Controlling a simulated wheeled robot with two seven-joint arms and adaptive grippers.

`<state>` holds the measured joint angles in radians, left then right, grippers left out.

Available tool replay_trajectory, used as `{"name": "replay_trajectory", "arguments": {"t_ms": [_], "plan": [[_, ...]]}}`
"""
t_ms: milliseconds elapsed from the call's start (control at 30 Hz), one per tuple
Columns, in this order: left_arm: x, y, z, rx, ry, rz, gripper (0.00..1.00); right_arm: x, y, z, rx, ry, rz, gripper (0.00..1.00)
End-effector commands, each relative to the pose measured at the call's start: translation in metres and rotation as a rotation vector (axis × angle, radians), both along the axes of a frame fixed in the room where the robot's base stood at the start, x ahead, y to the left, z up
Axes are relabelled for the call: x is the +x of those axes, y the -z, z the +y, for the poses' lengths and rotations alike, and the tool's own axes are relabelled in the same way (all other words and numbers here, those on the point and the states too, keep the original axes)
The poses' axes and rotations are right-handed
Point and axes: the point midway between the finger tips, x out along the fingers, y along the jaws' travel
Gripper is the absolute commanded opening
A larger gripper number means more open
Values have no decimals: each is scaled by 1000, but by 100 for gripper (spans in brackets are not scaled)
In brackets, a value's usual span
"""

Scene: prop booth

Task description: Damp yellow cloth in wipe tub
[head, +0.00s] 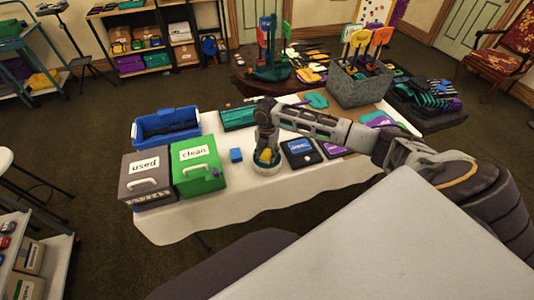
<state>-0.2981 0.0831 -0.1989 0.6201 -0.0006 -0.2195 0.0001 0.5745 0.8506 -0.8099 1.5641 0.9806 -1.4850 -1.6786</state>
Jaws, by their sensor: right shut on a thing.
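The inside of the tub is mostly hidden, and I cannot tell how wet the cloth is. My left gripper is not in view.
The white-covered table (240,196) bears a grey "used" box (146,180), a green "clean" box (198,166), a blue bin (166,127) and a small blue block (236,155). A dark case with a blue label (301,151) lies right of the tub. A grey prop crate (358,88) stands behind.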

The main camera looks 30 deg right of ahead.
Motion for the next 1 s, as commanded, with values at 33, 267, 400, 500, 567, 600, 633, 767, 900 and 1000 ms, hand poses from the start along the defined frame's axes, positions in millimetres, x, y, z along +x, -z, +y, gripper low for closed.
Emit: {"name": "replay_trajectory", "arguments": {"t_ms": [33,267,400,500,567,600,633,767,900,1000], "plan": [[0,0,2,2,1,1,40,-1,1,0,0,0,2,25],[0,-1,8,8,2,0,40,-1,2,0,0,-1,2,25],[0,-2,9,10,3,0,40,-1,2,0,0,-1,4,25],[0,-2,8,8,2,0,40,-1,2,0,0,-1,4,25],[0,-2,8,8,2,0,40,-1,2,0,0,-1,4,25],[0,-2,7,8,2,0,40,-1,2,0,0,-1,4,25],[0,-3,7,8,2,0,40,-1,2,0,0,-1,4,25],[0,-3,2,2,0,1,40,-2,2,0,0,-1,4,25],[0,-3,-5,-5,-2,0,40,-2,3,0,0,-1,4,25],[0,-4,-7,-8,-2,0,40,-2,3,0,-1,-1,4,25]]}}
